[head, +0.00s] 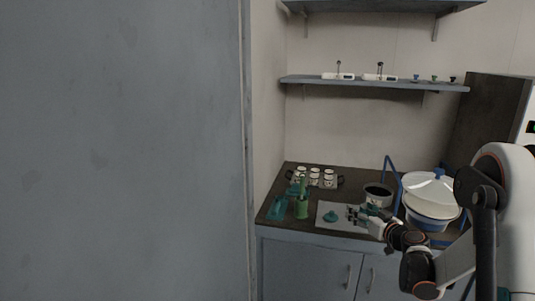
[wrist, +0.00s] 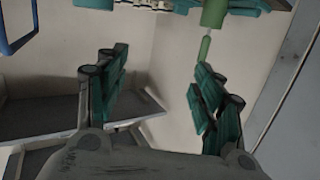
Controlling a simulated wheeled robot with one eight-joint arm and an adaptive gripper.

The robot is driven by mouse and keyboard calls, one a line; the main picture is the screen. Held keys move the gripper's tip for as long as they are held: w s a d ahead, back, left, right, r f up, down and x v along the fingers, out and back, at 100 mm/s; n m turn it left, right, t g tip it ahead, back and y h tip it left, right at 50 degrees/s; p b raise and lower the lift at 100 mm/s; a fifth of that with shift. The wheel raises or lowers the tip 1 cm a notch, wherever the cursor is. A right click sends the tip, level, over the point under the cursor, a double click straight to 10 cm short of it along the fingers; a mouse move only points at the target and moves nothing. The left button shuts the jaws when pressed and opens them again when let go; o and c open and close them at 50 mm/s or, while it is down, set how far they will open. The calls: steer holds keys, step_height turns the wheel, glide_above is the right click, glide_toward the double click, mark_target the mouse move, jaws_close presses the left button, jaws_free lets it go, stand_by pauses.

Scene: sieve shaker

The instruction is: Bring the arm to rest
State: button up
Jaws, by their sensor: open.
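My gripper (head: 359,214) is low over the front of the counter (head: 345,176), with the arm reaching in from the right. In the wrist view my gripper (wrist: 160,80) has its two teal-padded fingers spread wide apart, with nothing between them. In the head view it is just right of a small teal piece (head: 331,216) on a light mat (head: 323,225). I cannot tell whether it touches the mat.
A green cup (head: 301,209) stands left of the mat. A dark-rimmed pot (head: 378,195) and a white lidded vessel (head: 432,188) beside a blue frame (head: 387,165) are near the arm. A rack of white cups (head: 315,176) is behind. A grey wall panel (head: 120,150) fills the left.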

steer(key=s+a+r+g, duration=0.3)
steer(key=s+a+r, duration=0.3)
steer(key=s+a, duration=0.3)
steer(key=s+a+r+g, duration=0.3)
steer(key=s+a+r, duration=0.35)
steer(key=s, duration=0.45)
steer(key=s+d+f+m+g+h, duration=0.1)
steer(key=s+f+h, duration=0.1)
steer(key=s, duration=1)
steer(key=s+d+f+m+g+h, duration=0.1)
steer(key=s+f+h, duration=0.1)
steer(key=s, duration=1)
steer(key=shift+s+f+g, duration=0.2)
steer(key=shift+f+g, duration=0.1)
steer(key=shift+f, duration=0.6)
